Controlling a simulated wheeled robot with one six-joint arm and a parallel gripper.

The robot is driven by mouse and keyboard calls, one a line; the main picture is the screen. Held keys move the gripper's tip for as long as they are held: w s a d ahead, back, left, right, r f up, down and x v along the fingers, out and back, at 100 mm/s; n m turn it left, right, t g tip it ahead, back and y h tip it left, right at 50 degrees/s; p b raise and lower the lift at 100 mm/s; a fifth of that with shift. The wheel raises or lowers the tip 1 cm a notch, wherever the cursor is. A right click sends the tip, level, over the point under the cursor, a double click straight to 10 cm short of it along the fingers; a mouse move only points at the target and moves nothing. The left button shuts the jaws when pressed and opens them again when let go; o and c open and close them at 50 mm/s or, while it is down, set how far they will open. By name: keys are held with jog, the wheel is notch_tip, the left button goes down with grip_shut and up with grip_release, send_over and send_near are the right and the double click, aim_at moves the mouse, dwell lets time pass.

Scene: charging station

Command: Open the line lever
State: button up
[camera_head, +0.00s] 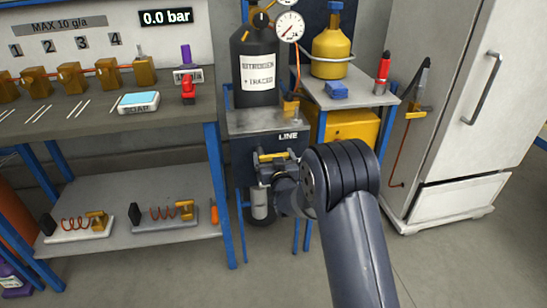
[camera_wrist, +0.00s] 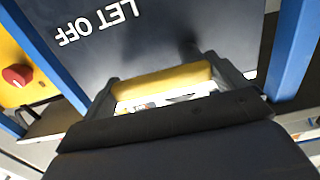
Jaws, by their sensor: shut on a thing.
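The line lever is a yellow bar (camera_head: 273,156) on the dark front panel under the LINE label (camera_head: 288,135). In the wrist view the yellow bar (camera_wrist: 160,82) lies crosswise between the two dark fingers. My gripper (camera_head: 272,167) is at the lever, with a finger at each end of the bar, and is shut on it; it also shows in the wrist view (camera_wrist: 172,84). My wrist and forearm hide part of the panel around the lever. The wrist view shows an upside-down LET OFF label (camera_wrist: 100,22) on the panel.
A black NITROGEN + TRACER cylinder (camera_head: 258,95) stands on the cart above the panel. A workbench (camera_head: 60,122) is at left, a white fridge (camera_head: 470,90) at right. Blue legs (camera_wrist: 296,45) flank the panel. A red knob (camera_wrist: 16,76) shows at left in the wrist view.

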jog(key=shift+n+b, duration=0.3)
jog(key=shift+b, duration=0.05)
jog(key=n+b, duration=0.1)
jog(key=r+n+b, duration=0.1)
jog(key=n, duration=0.1)
jog(key=shift+a+r+n+b, duration=0.1)
jog(key=shift+a+n+b, duration=0.05)
jog(key=shift+n+b, duration=0.2)
jog(key=n+b, duration=0.1)
jog(key=n, duration=0.1)
jog(key=a+r+n, duration=0.1)
jog(key=n, duration=0.1)
jog(key=shift+s+r+n+b, duration=0.2)
jog(key=shift+n+b, duration=0.05)
jog(key=shift+b, duration=0.15)
jog(key=n, duration=0.2)
jog(key=a+r+n, duration=0.1)
jog(key=n, duration=0.1)
jog(key=shift+s+a, duration=0.1)
jog(key=shift+s, duration=0.05)
jog(key=shift+s+a+r+n+p, duration=0.1)
jog(key=shift+a+n+p, duration=0.25)
jog(key=shift+n, duration=0.9)
jog(key=shift+s+a+n+p, duration=0.15)
jog(key=shift+a+n, duration=0.25)
jog(key=shift+n, duration=0.85)
jog(key=o, duration=1.1)
jog(key=shift+c, duration=0.2)
